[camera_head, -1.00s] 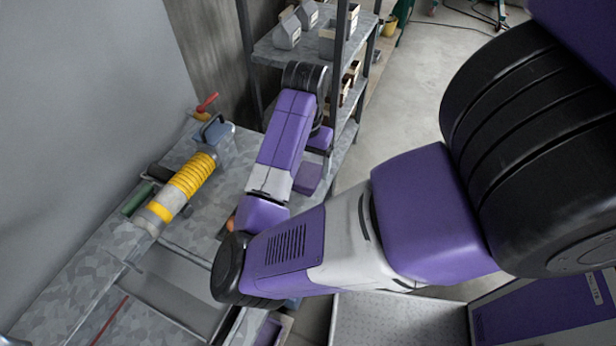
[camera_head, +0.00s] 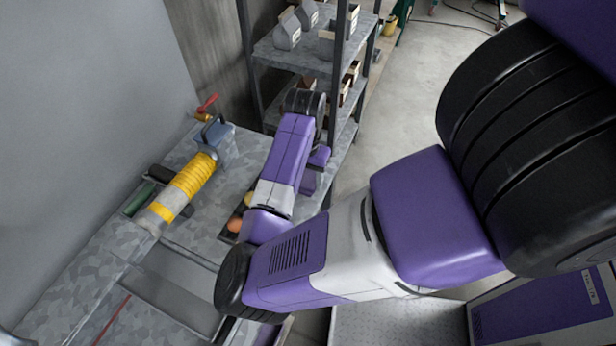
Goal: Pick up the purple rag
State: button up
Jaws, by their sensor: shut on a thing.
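My arm reaches across the middle of the view, with its forearm over the front edge of the grey worktop (camera_head: 205,222). Its wrist is bent down beside the shelf rack. A dark purple piece shows below the wrist; I cannot tell whether it is part of my arm or the rag. My gripper's fingers are hidden behind the arm. I cannot make out the purple rag for certain anywhere.
A yellow-banded cylindrical tool (camera_head: 190,183) lies on the worktop by the wall, near a red-handled item (camera_head: 207,103). Round orange and yellow objects (camera_head: 236,224) sit beside my forearm. A metal shelf rack (camera_head: 290,55) stands behind. Floor is open to its right.

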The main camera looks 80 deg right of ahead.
aim_at(306, 178)
jog(key=shift+r, duration=0.15)
notch_tip(306, 178, up, 20)
jog(key=shift+f+p, duration=0.1)
jog(key=shift+p, duration=0.85)
